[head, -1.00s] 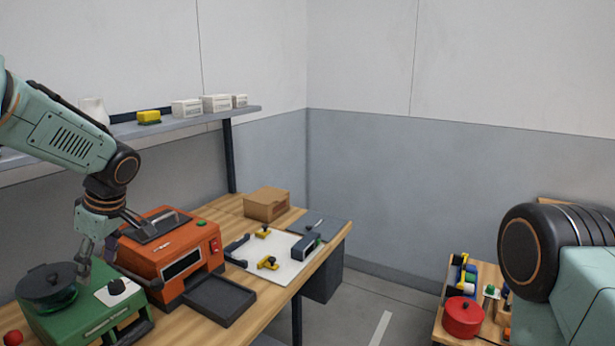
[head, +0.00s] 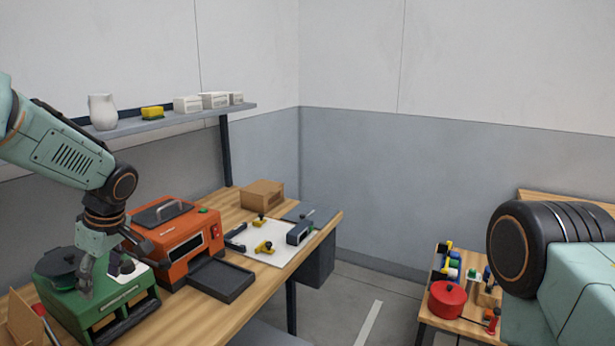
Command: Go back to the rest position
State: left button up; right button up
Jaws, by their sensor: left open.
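My left gripper (head: 84,284) hangs pointing down at the left, in front of the green machine (head: 105,318) on the wooden bench. It is open, and I see nothing between its fingers. The green machine has a dark lidded pot (head: 62,268) on top and a white panel with a dark knob, partly hidden by my gripper. My right arm shows at the right edge, but its gripper is out of view.
An orange machine (head: 178,246) with a dark tray (head: 221,281) stands beside the green one. A cardboard box (head: 262,195) and a white board (head: 266,240) with clamps lie farther along. A red pot (head: 447,299) sits on a small table at right. Floor between is clear.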

pick_arm(q)
jog(key=s+d+f+m, duration=0.1)
jog(key=d+f, duration=0.2)
jog(key=f, duration=0.1)
jog(key=s+d+f+m+h, duration=0.1)
jog(key=s+d+f+m, duration=0.1)
jog(key=f, duration=0.3)
jog(key=s+d+f+m+h, duration=0.1)
jog(key=s+d+f+m, duration=0.1)
jog(key=d+f, duration=0.1)
jog(key=shift+d+f, duration=0.4)
jog(key=shift+f, duration=0.45)
jog(key=s+d+f+m+h, duration=0.1)
jog(key=s+d+f+m, duration=0.1)
jog(key=s+d+f, duration=0.3)
jog(key=s+d+f+m+h, duration=0.15)
jog(key=s+f, duration=0.25)
jog(key=s, duration=0.4)
jog(key=s+d+f+m+h, duration=0.1)
jog(key=s+d+f+m, duration=0.25)
jog(key=s, duration=0.25)
jog(key=s+f+m+y, duration=0.1)
jog(key=s+f+m, duration=0.15)
jog(key=s, duration=0.95)
notch_tip(320, 180, down, 14)
jog(key=m+b, duration=0.1)
jog(key=b, duration=1.4)
jog(key=shift+s+a, duration=0.25)
jog(key=shift+a, duration=0.2)
jog(key=shift+y, duration=0.25)
